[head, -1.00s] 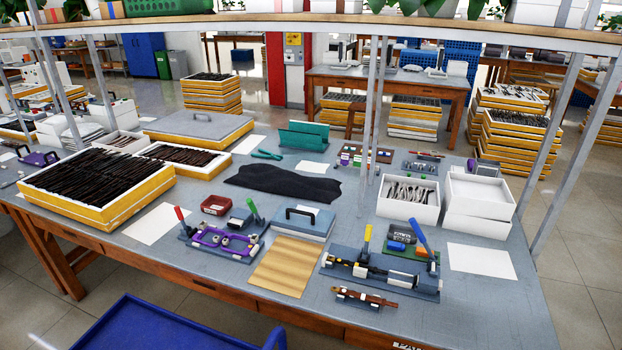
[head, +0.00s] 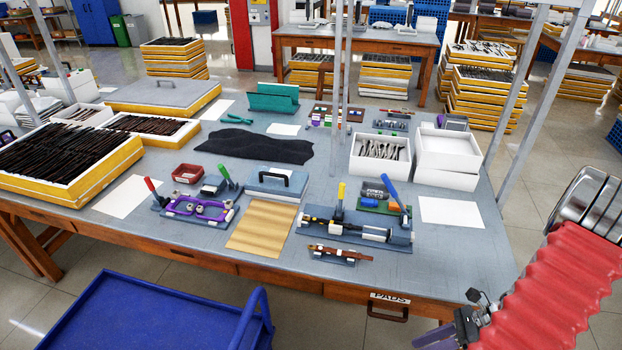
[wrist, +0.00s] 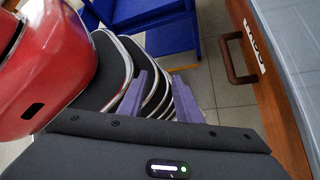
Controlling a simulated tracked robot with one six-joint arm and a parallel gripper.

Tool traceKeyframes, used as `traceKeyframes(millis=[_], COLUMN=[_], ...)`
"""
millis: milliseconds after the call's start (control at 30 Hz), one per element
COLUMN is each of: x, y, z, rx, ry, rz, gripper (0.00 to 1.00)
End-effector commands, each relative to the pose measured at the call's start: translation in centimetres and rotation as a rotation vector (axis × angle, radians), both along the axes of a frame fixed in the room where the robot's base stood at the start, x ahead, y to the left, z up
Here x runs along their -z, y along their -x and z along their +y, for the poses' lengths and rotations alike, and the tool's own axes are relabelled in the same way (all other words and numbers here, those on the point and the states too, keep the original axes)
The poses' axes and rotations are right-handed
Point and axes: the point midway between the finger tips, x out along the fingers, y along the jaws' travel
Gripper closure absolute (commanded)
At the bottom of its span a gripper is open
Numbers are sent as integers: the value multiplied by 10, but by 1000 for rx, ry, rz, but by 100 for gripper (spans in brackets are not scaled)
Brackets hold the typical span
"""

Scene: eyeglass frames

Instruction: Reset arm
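My arm, with a red ribbed sleeve, enters at the right of the head view. My gripper (head: 432,338) is at the bottom edge there, in front of the workbench (head: 465,255) and below its top; only a purple finger shows clearly. In the wrist view my gripper (wrist: 160,78) shows two purple fingers standing apart with nothing held between them. Behind them are dark, chrome-edged rounded parts that look like my own body. The bench front with its drawer handle (wrist: 238,58) is close on the right of the wrist view.
A blue cart (head: 150,312) stands at the bench front, left of my gripper. On the bench are a purple-clamp fixture (head: 197,208), a lever fixture (head: 355,232), white boxes (head: 447,160) and yellow-sided trays (head: 70,165). Shelf posts rise from the bench. Open floor shows at the right.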

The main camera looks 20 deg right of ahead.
Motion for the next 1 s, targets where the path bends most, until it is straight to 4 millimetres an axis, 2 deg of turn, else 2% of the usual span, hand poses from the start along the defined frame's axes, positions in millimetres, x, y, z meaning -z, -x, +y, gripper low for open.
traceKeyframes(millis=[100,567,1000], x=[-19,-87,-151], y=[-6,-28,-51], z=[4,25,56], rx=[-153,-723,-1226], ry=[91,382,604], rz=[-67,-302,-492], gripper=[69,69,69])
